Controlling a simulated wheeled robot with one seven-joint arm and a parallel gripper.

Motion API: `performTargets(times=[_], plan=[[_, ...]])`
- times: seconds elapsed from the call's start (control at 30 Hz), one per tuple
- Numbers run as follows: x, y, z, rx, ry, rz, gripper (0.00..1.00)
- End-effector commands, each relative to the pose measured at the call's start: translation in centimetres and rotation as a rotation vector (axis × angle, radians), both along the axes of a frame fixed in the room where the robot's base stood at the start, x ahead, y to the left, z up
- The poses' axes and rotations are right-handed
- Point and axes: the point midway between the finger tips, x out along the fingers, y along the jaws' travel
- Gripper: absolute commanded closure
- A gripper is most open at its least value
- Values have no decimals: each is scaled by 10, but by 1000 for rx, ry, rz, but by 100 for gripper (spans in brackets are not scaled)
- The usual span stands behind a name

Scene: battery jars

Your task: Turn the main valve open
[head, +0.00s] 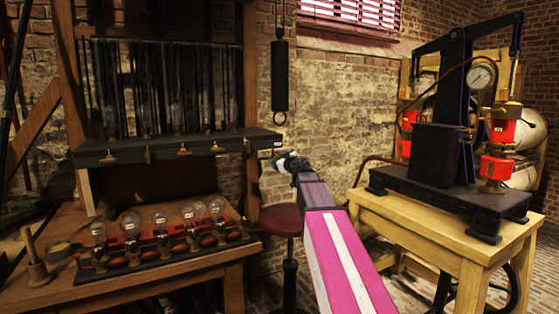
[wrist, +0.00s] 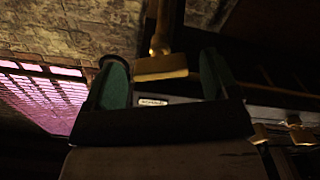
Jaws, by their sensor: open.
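My gripper (head: 276,160) reaches the right end of the dark shelf (head: 130,149) in the head view. In the wrist view my gripper (wrist: 160,82) is open, with a green-lined finger on each side. A brass lever or handle (wrist: 161,67) on a brass stem shows between the fingers, with a small white label (wrist: 152,101) near it. It may be the main valve; I cannot read the label. I cannot tell whether the fingers touch the brass.
Smaller brass taps (head: 183,151) line the shelf front. Below, a wooden bench (head: 160,279) carries several glass bulbs (head: 160,219). A red-topped stool (head: 281,219) stands under my arm. A yellow wooden table (head: 425,225) at right bears a black press (head: 437,140) with a gauge.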

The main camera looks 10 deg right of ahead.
Motion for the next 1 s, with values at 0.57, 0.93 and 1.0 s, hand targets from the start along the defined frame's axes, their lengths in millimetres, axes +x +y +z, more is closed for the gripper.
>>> performTargets(times=[0.57,0.93,1.0], plan=[[7,2,0,0,0,0,69],[7,2,0,-60,-19,0,68],[7,2,0,-95,-31,0,68]])
